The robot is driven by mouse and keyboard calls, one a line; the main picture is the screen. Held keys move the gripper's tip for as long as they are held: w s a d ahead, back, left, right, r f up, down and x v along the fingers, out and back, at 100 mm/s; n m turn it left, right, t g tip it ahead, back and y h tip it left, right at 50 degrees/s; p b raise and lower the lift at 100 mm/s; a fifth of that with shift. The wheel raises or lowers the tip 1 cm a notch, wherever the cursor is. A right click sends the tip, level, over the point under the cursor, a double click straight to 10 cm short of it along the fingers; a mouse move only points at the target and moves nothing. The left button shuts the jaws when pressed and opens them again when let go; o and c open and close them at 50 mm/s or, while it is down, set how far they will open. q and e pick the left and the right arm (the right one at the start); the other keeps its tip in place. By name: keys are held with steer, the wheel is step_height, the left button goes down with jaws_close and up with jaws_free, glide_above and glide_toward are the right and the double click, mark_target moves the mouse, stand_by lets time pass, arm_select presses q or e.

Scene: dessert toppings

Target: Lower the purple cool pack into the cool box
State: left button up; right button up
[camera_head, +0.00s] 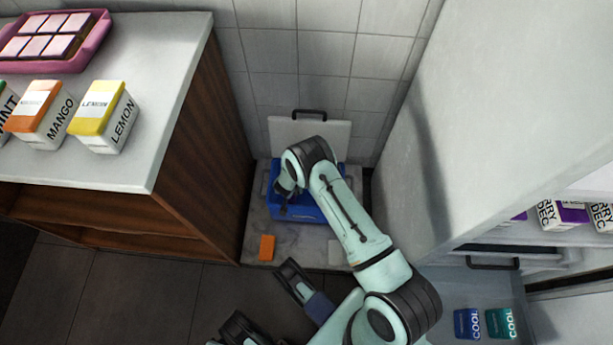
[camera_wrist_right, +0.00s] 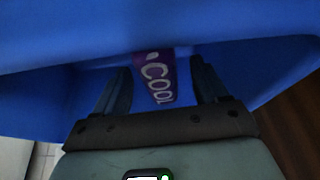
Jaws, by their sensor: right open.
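The blue cool box (camera_head: 318,211) stands on a pale marble slab between the counter and the white cabinet. Its white lid (camera_head: 340,136) is raised behind it. My right arm reaches over the box, and its gripper (camera_head: 283,193) is down at the box's left part. In the right wrist view, the purple cool pack (camera_wrist_right: 160,90) with white lettering lies between the two spread fingers, against blue box walls. The fingers are open, with gaps beside the pack. The pack is hidden in the head view. My left gripper (camera_head: 291,277) seems to be at the bottom middle; its jaws are unclear.
Blue (camera_head: 466,323) and teal (camera_head: 500,322) cool packs lie in an open drawer at right. Mango (camera_head: 42,112) and lemon (camera_head: 103,118) cartons stand on the left counter.

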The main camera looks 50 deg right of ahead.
arm_select(q)
steer(key=s+g, duration=0.2)
steer(key=s, duration=0.5)
arm_select(e)
steer(key=shift+r, duration=0.3)
arm_select(q)
steer(key=w+r+t+p, duration=0.3)
steer(key=w+r+p, duration=0.2)
steer(key=w, duration=0.5)
steer(key=shift+d+r, duration=0.25)
steer(key=shift+r, duration=0.3)
arm_select(e)
steer(key=v, duration=1.3)
steer(key=shift+a+f, duration=0.1)
steer(key=shift+f, duration=0.05)
